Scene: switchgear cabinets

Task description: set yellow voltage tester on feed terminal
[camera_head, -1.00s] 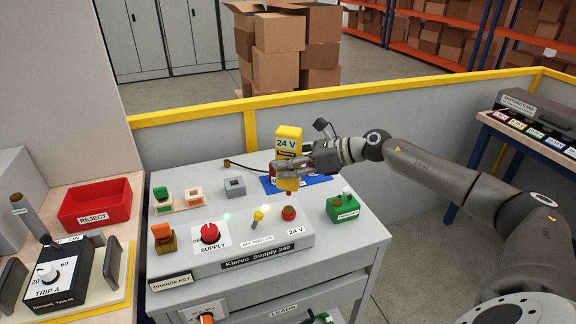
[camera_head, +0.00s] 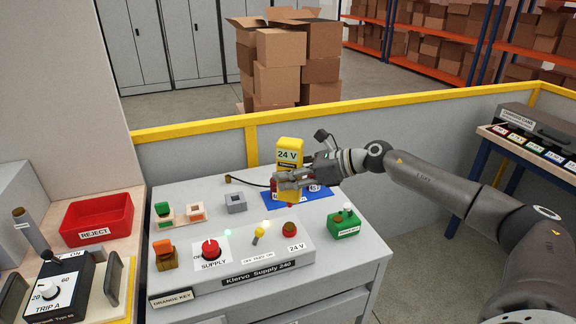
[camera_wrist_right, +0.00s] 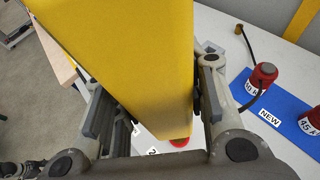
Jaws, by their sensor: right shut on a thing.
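The yellow voltage tester (camera_head: 289,153), marked 24 V, is upright in my right gripper (camera_head: 285,181), which is shut on its body. In the right wrist view the tester (camera_wrist_right: 125,65) fills the middle between the two fingers (camera_wrist_right: 152,108). The feed terminal seems to be the red-topped post (camera_head: 289,229) beside the 24 V label on the supply box (camera_head: 218,258). In the head view the tester's lower end shows above the post, apart from it. In the right wrist view a bit of red (camera_wrist_right: 180,142) shows just below the tester.
A red SUPPLY knob (camera_head: 210,248) and a small yellow-tipped lever (camera_head: 259,234) are on the box. A green block (camera_head: 343,224) stands to its right. A blue mat (camera_wrist_right: 290,112) with red-topped parts (camera_wrist_right: 265,75) lies behind the tester. A red REJECT tray (camera_head: 97,218) is at left.

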